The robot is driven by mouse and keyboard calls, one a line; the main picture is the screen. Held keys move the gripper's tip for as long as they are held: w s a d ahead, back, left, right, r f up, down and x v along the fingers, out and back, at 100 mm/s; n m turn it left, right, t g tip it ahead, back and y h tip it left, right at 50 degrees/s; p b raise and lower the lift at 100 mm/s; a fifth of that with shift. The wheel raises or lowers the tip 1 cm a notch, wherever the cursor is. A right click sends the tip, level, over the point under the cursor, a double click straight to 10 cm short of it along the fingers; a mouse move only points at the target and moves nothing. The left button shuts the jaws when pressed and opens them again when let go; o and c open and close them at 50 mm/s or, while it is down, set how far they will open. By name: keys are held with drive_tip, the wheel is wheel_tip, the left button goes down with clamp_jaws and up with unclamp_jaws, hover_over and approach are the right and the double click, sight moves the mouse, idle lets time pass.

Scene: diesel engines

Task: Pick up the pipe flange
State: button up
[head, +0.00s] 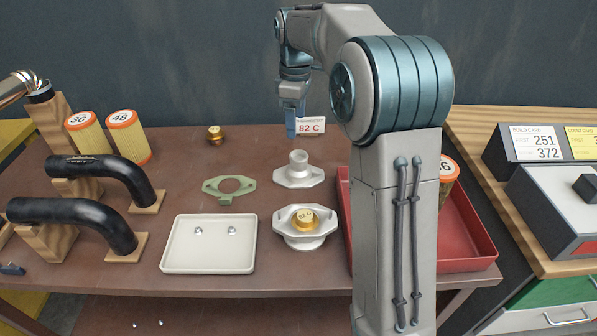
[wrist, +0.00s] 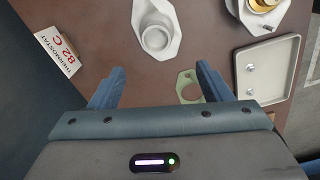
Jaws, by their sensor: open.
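The pipe flange is most likely the pale grey flanged piece (head: 299,171) with a short upright round neck, standing on the brown table. In the wrist view it shows at the top middle (wrist: 157,38), its round opening facing the camera. My gripper (head: 291,122) points down above the table, behind the flange and by the thermostat sign. In the wrist view my gripper (wrist: 160,70) has its two blue fingers wide apart with nothing between them. The flange lies ahead of the fingertips, apart from them.
A green gasket (head: 230,187) lies left of the flange. A pale housing (head: 302,238) holding a brass thermostat (head: 306,219) stands in front. A white tray (head: 210,262) holds two small bolts. The thermostat sign (head: 310,127) stands behind. A red tray (head: 470,255) lies right, partly behind my arm.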

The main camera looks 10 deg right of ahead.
sight(299, 155)
wheel_tip(299, 155, down, 8)
drive_tip(key=shift+w+d+f, duration=0.1)
drive_tip(key=shift+d+f, duration=0.1)
drive_tip(key=shift+f, duration=1.2)
drive_tip(key=shift+w+d+f, duration=0.1)
drive_tip(key=shift+d+f, duration=0.05)
drive_tip(key=shift+f, duration=1.2)
drive_tip(key=shift+s, duration=0.1)
clamp_jaws()
